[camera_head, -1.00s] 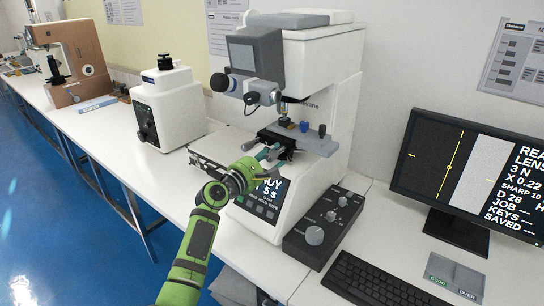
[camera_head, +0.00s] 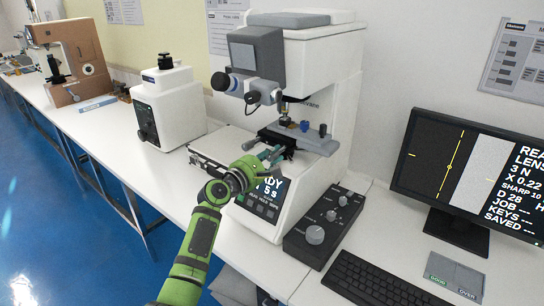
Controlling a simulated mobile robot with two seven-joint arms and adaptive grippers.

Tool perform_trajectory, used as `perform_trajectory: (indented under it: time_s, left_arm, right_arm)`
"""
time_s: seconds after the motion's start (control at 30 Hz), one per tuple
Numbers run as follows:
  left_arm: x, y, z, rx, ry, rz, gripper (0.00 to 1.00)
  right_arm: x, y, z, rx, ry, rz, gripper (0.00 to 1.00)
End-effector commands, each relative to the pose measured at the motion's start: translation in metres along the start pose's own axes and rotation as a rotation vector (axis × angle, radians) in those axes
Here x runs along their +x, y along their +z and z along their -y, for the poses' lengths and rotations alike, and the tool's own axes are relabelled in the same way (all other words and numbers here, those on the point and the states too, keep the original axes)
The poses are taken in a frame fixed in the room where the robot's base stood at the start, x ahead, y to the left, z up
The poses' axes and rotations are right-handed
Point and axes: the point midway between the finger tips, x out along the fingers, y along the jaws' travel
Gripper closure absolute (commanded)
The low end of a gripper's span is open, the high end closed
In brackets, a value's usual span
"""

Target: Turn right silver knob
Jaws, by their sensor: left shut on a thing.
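The hardness tester (camera_head: 318,85) is a white and grey machine with a small stage (camera_head: 305,138) at its middle. My left gripper (camera_head: 278,152) reaches in from below at the front edge of the stage. Its fingers are shut on a small part there, probably the silver knob, which the fingers mostly hide. The green left arm (camera_head: 203,232) partly covers the tester's lit front display (camera_head: 268,192). My right gripper is not in the view.
A black control box (camera_head: 322,228) with several knobs stands right of the tester. A keyboard (camera_head: 380,285) and a monitor (camera_head: 465,175) are at the right. A smaller white machine (camera_head: 170,105) stands to the left. White bench top (camera_head: 110,130) is clear at the front left.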

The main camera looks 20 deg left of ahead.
Motion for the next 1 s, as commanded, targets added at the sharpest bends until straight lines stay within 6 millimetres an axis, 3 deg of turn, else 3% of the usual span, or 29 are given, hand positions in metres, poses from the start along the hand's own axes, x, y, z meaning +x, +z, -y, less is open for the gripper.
perform_trajectory:
  time_s: [0.57, 1.0]
  left_arm:
    - [0.0, -0.002, 0.001, 0.085, -0.001, -0.001, 1.0]
    - [0.0, -0.003, 0.002, 0.448, -0.001, 0.0, 1.0]
  right_arm:
    - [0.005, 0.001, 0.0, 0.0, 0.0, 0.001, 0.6]
    - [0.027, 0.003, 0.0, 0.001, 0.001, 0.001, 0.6]
